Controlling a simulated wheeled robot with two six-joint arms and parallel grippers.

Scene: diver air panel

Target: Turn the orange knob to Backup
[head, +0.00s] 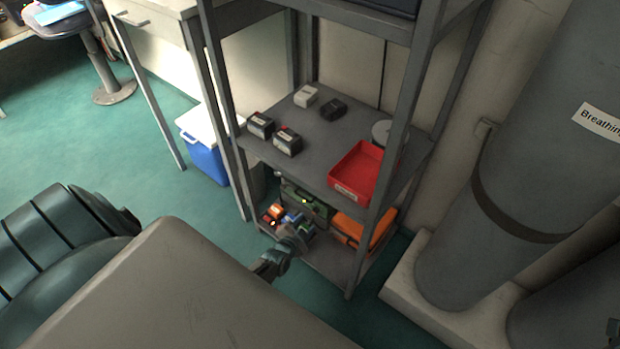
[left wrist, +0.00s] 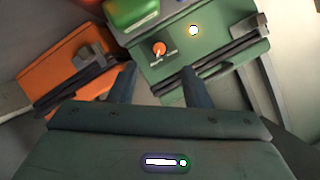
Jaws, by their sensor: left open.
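The orange knob (left wrist: 159,48) is small and round and sits on the face of a green case (left wrist: 208,62), near a lit lamp (left wrist: 193,30). Small labels beside the knob are too small to read, so its setting cannot be told. The green case also shows in the head view (head: 312,207), on the low shelf; the knob cannot be made out there. My left gripper (left wrist: 160,86) is open, its two fingers apart and pointing toward the case, with the knob beyond the gap between them. In the head view my left gripper (head: 288,251) is at the low shelf's front.
An orange case (head: 355,229) lies beside the green one. Small orange, blue and green items crowd the low shelf's front. Above are a red tray (head: 357,172) and dark boxes on the middle shelf (head: 318,148). Posts flank the opening. Grey cylinders (head: 535,140) stand right.

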